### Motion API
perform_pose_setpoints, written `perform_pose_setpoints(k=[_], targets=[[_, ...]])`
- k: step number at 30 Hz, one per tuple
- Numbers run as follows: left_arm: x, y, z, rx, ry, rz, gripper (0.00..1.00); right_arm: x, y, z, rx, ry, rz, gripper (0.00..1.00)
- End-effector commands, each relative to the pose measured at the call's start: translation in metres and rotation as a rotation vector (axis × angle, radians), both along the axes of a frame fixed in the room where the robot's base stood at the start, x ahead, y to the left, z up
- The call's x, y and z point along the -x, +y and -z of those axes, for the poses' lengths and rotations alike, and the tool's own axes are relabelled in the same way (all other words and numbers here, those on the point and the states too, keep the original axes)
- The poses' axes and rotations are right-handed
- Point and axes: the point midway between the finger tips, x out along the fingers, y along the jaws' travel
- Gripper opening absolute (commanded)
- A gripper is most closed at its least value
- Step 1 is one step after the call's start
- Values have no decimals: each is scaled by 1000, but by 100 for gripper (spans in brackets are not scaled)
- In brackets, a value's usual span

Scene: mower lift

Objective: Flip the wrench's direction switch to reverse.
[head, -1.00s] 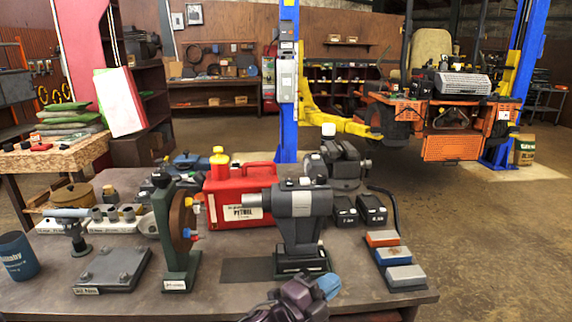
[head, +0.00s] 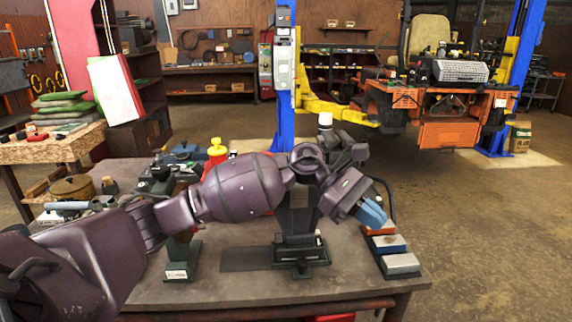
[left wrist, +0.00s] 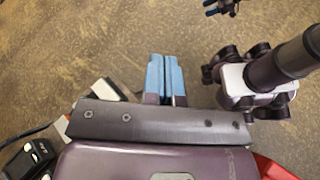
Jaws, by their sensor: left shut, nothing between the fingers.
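The wrench (head: 298,218) is grey and black and stands upright in its dark stand on the bench. My left arm covers its upper body in the head view, and I cannot make out its direction switch. My left gripper (head: 372,212) has blue fingers and is shut and empty. In the head view it appears to the right of the wrench, near the blocks. Its fingers also show pressed together in the left wrist view (left wrist: 163,78). A dark blue pronged piece, probably my right gripper (left wrist: 222,6), is cut off at that view's top edge; its opening is unclear.
Orange, blue and grey blocks (head: 401,264) lie along the bench's right edge. A red can with a yellow cap (head: 217,150) stands mostly hidden behind my left arm. Black battery packs (left wrist: 28,160) show in the wrist view. Open floor (head: 500,240) lies to the right.

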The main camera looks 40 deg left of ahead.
Motion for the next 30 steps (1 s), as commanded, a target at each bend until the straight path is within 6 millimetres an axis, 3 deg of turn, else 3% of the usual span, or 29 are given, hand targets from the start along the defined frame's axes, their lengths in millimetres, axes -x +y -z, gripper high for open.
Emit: perform_pose_setpoints(k=[8,18,24,30], targets=[[-26,74,-45,-479,-286,233,0,1,1,-5,-4,3,4,43],[-36,180,-133,-969,-387,437,0,1,1,-11,-4,3,4,43],[-32,211,-164,-1093,-369,483,0,1,0,-13,-3,2,3,43],[-30,217,-169,-1116,-364,492,0,1,0,-13,-3,2,3,43]])
